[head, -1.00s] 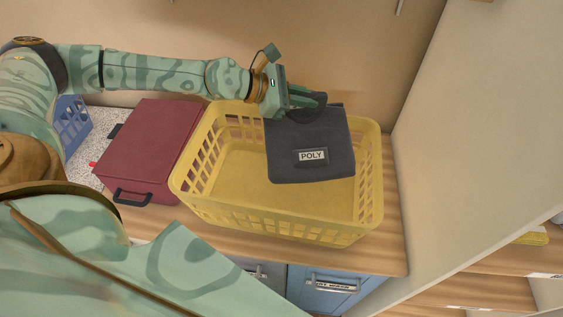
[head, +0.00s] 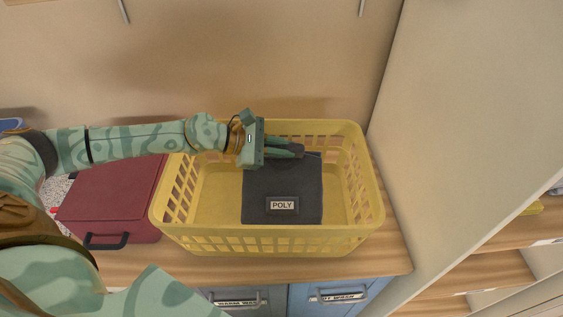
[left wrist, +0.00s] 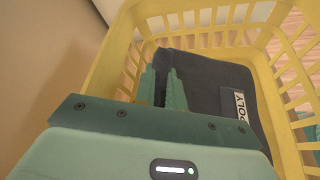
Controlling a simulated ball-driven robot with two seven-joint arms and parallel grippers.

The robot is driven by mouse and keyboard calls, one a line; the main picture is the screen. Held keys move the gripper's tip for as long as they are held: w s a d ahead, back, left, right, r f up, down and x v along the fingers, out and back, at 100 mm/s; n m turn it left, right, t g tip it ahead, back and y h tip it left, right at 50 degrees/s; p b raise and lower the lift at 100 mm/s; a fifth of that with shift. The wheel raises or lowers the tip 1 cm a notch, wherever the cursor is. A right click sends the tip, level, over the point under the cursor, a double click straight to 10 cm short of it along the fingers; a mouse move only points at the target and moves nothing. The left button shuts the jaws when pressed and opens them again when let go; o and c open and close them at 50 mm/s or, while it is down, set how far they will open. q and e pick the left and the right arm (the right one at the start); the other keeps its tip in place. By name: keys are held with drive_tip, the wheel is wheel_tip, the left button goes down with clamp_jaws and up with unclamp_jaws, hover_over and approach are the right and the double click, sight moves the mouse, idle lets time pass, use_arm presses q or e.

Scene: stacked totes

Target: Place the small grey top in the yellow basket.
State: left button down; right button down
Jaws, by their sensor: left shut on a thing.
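The small grey top (head: 283,184) is a dark grey folded piece with a white "POLY" label. It is inside the yellow basket (head: 275,240), in its middle and right part; whether it touches the floor of the basket I cannot tell. My left gripper (head: 298,150) reaches in over the left part of the basket and is shut on the top's far edge. In the left wrist view the top (left wrist: 212,85) lies beyond the fingers (left wrist: 163,85), within the basket's slatted walls (left wrist: 110,65). My right gripper is not in view.
A dark red box (head: 115,200) with a black handle stands left of the basket. A wall rises behind, and a pale panel (head: 470,110) stands close on the right. Grey and blue drawers (head: 340,293) with labels are below the wooden counter (head: 390,258).

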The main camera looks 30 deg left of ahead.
sight(283, 158)
use_arm(q)
wheel_tip(283, 158, down, 3)
drive_tip(key=shift+r+b, duration=0.1)
drive_tip(key=shift+b, duration=0.25)
drive_tip(key=shift+d, duration=0.1)
drive_tip(key=shift+f, duration=0.35)
drive_tip(key=c, duration=1.5)
unclamp_jaws()
drive_tip(key=shift+r, duration=0.1)
